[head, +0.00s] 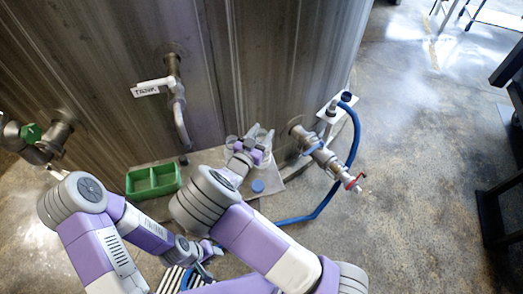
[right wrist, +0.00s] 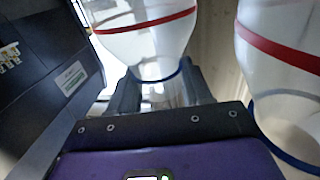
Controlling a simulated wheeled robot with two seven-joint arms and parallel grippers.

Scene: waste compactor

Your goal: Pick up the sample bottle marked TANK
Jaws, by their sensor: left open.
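Two clear sample bottles with red bands and blue rings show in the right wrist view, one in the middle (right wrist: 148,45) and one at the right edge (right wrist: 285,60). No TANK marking is readable on either. In the head view pale bottle shapes (head: 264,136) stand by the tank wall, partly hidden by my right gripper (head: 246,149). My right gripper's fingers (right wrist: 160,92) stand on both sides of the middle bottle's narrow part; whether they press on it is unclear. My left gripper (head: 211,249) is open, low beside my right arm, and mostly hidden.
A green divided tray (head: 153,180) and a blue round piece (head: 257,186) lie near the tank wall. A pipe with a white lettered tag (head: 147,88) juts out. A red-handled valve (head: 351,182) and blue hose (head: 330,197) stand right of my right gripper.

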